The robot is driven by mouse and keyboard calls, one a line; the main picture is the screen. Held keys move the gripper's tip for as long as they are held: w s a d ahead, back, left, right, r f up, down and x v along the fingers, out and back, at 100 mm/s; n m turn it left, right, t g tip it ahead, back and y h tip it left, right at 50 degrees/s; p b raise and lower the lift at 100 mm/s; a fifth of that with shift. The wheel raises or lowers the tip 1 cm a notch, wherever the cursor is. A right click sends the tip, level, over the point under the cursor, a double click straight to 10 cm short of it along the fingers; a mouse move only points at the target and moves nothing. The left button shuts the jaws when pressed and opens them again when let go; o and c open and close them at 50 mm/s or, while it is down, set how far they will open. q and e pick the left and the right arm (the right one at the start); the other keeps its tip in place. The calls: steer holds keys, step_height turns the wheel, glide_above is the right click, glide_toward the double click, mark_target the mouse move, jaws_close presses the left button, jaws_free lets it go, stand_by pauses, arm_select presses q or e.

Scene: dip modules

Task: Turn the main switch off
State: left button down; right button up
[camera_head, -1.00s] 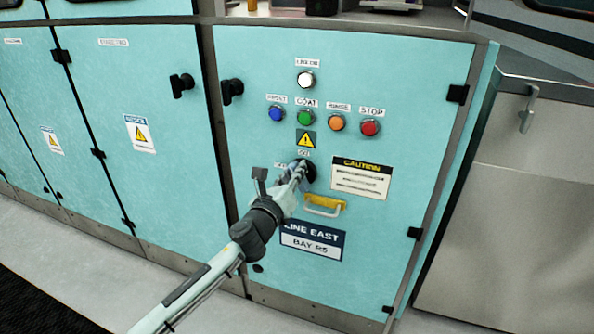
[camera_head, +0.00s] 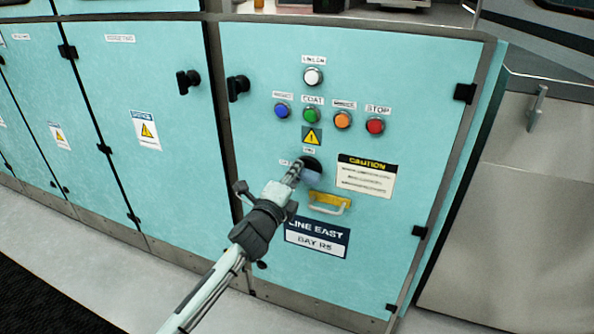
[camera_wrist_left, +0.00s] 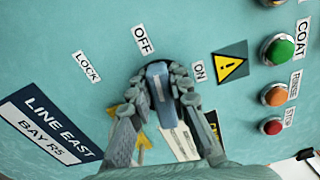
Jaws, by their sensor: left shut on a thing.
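The main switch is a black round rotary knob (camera_head: 313,166) on the turquoise panel, below the yellow warning sign. In the left wrist view its blue-grey handle (camera_wrist_left: 158,82) stands between my left fingers, and its long axis runs roughly toward the OFF label (camera_wrist_left: 143,38). The ON label (camera_wrist_left: 199,71) is to the right and the LOCK label (camera_wrist_left: 87,66) is to the left. My left gripper (camera_head: 297,171) is shut on the handle and covers part of the knob in the head view. My right gripper is not in view.
Above are white (camera_head: 313,76), blue (camera_head: 281,111), green (camera_head: 310,115), orange (camera_head: 343,120) and red (camera_head: 375,126) buttons. A caution plate (camera_head: 366,176) is at the right. The floor in front is clear.

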arm_select(q)
steer(key=shift+f+n, duration=0.15)
steer(key=shift+n, duration=0.85)
steer(key=c, duration=1.4)
jaws_free()
steer(key=v, duration=1.2)
